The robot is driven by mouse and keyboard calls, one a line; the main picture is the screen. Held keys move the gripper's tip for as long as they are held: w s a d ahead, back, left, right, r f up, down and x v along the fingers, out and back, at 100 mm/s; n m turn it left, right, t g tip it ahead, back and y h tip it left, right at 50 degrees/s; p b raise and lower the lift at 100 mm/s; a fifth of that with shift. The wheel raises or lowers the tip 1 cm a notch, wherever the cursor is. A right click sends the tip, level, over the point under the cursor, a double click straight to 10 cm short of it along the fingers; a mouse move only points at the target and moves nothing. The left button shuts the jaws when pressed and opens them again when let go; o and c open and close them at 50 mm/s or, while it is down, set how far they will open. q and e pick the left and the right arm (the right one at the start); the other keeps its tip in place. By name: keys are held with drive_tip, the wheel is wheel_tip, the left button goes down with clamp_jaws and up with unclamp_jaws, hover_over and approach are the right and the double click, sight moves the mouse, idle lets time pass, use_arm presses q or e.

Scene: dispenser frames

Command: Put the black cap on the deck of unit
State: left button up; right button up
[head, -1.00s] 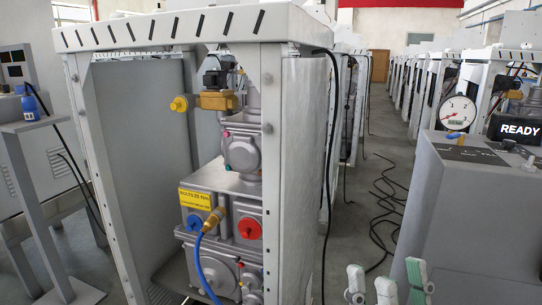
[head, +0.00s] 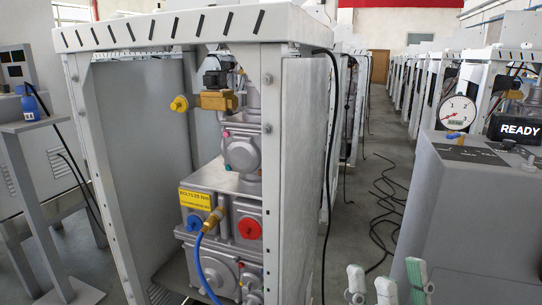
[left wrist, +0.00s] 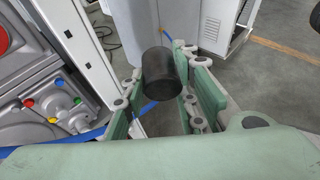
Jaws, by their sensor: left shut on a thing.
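The black cap (left wrist: 160,78) is a dark cylinder in the left wrist view. My left gripper (left wrist: 162,92) is shut on it, with green pads on both sides. In the head view the open-fronted dispenser unit (head: 93,140) stands at the centre. Its lower grey block has a flat top deck (head: 232,180), with a meter body rising at its back. My left gripper and the cap are out of the head view. My right gripper (head: 398,285) is at the bottom of the head view, its pale and green fingers apart and nothing seen between them.
A blue hose (head: 205,275) hangs from a brass fitting on the unit's front. A yellow knob (head: 180,103) sticks out to the left above the deck. A grey console (head: 465,190) with a gauge and READY display stands right. Black cables (head: 382,215) lie on the aisle floor.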

use_arm(q)
wheel_tip(320, 180, down, 5)
drive_tip(key=s+d+n, duration=0.1)
drive_tip(key=s+d, duration=0.1)
drive_tip(key=d, duration=0.1)
drive_tip(key=w+a+r+n+t+y, duration=0.1)
drive_tip(key=n+t+y, duration=0.1)
drive_tip(key=w+a+r+n+t+y, duration=0.1)
drive_tip(key=n+t+y, duration=0.1)
drive_tip(key=n+y, duration=0.1)
drive_tip(key=w+a+n+t+y, duration=0.1)
drive_tip(key=n+t+y, duration=0.1)
drive_tip(key=t, duration=0.1)
drive_tip(key=shift+w+a+r+n+y, duration=0.1)
drive_tip(key=shift+a+r+n+y, duration=0.2)
drive_tip(key=shift+r+n+y, duration=0.1)
drive_tip(key=a+n+y, duration=0.1)
drive_tip(key=a+r+n+y, duration=0.1)
drive_tip(key=a+y, duration=0.1)
drive_tip(key=a+n+y, duration=0.1)
drive_tip(key=a+n, duration=0.1)
drive_tip(key=shift+s+a+r+t+y, duration=0.15)
drive_tip(key=shift+s+r+t+y, duration=0.15)
drive_tip(key=shift+t+y, duration=0.1)
